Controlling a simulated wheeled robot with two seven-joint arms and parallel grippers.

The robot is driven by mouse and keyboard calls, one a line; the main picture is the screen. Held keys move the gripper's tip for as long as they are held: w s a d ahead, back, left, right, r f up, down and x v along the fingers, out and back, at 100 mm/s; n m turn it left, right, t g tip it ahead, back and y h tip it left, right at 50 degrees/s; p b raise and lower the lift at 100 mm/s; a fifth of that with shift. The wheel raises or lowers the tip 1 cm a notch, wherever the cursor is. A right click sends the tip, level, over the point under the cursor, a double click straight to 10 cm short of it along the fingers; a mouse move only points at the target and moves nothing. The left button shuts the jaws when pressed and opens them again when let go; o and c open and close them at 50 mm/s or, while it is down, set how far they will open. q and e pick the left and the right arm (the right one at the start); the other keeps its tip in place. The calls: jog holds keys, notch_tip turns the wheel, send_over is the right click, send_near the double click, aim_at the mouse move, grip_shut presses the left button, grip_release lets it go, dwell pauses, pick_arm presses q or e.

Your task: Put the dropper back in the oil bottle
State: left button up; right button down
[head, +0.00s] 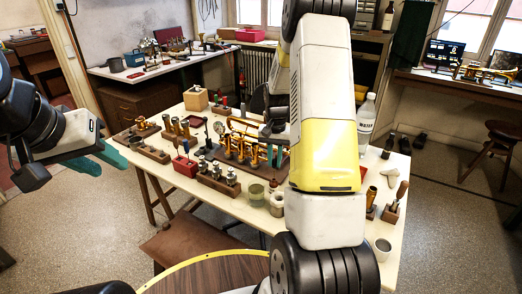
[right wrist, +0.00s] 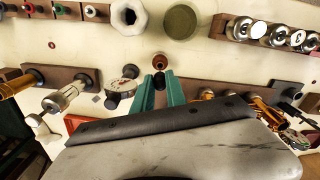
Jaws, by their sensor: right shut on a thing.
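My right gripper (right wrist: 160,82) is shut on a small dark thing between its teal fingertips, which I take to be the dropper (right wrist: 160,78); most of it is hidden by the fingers. The oil bottle (right wrist: 159,62), small and amber-brown, stands just beyond the fingertips in the right wrist view. I cannot tell whether the dropper touches it. In the head view my right arm hides much of this spot. My left gripper (head: 98,159) is open and empty, off the table's left side.
A green glass jar (right wrist: 181,21) and a white ring-like pot (right wrist: 128,16) stand near the bottle. A rack of valves (head: 218,176), a red box (head: 184,166) and brass horn parts (head: 240,150) crowd the white table. A clear bottle (head: 366,122) stands at the right.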

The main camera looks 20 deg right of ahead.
jog(key=shift+f, duration=0.15)
jog(key=shift+f, duration=2.9)
jog(key=c, duration=1.3)
grip_release()
jog(key=shift+r, duration=3.95)
